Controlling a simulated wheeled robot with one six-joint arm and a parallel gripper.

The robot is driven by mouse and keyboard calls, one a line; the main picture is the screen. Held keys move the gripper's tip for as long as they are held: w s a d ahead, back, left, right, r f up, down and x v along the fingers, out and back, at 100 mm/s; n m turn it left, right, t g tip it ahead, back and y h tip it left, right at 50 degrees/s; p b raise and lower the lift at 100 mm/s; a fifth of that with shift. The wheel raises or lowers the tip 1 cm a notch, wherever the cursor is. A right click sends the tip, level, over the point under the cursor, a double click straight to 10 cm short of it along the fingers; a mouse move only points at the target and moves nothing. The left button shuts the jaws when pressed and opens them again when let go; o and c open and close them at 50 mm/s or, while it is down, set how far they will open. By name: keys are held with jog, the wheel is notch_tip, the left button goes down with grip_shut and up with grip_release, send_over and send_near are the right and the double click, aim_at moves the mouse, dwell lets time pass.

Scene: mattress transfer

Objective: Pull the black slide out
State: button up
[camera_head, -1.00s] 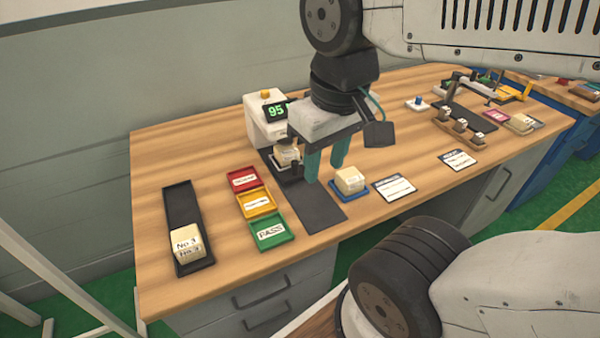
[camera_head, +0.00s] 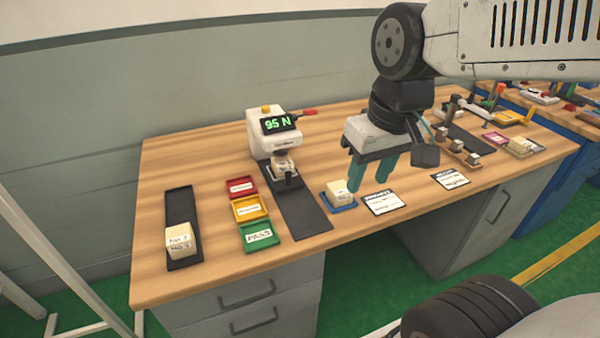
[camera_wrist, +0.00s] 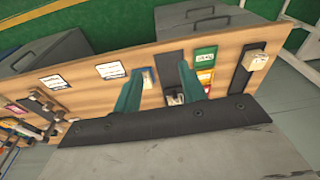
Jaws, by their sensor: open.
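The black slide (camera_head: 305,214) is a flat dark strip running forward from the white tester (camera_head: 268,140), whose green display reads "95 N". A cream block sits at the slide's far end under the tester, with a small black upright knob (camera_head: 291,179) beside it. My gripper (camera_head: 370,180) is open and empty, with teal fingers above the table to the right of the slide, near the blue tray. In the wrist view, the slide (camera_wrist: 174,68) shows between the fingers, nearer the right one, partly hidden by my gripper (camera_wrist: 160,92).
Red, yellow and green trays (camera_head: 250,208) stand left of the slide. A black rack (camera_head: 180,210) with a cream block is farther left. A blue tray (camera_head: 347,207) with another block and white cards (camera_head: 385,202) lie to the right.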

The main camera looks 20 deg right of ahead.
jog(key=w+a+f+n+t, duration=0.1)
jog(key=w+f, duration=0.2)
jog(key=w, duration=0.6)
jog(key=w+a+f, duration=0.1)
jog(key=w+f, duration=0.2)
jog(key=w, duration=0.5)
jog(key=t, duration=0.2)
send_near(288, 173)
jog(key=x, duration=0.3)
jog(key=shift+n, duration=0.3)
jog(key=x, duration=0.7)
jog(key=shift+w+d+f, duration=0.1)
jog(key=shift+f, duration=0.2)
jog(key=shift+c, duration=0.2)
grip_shut()
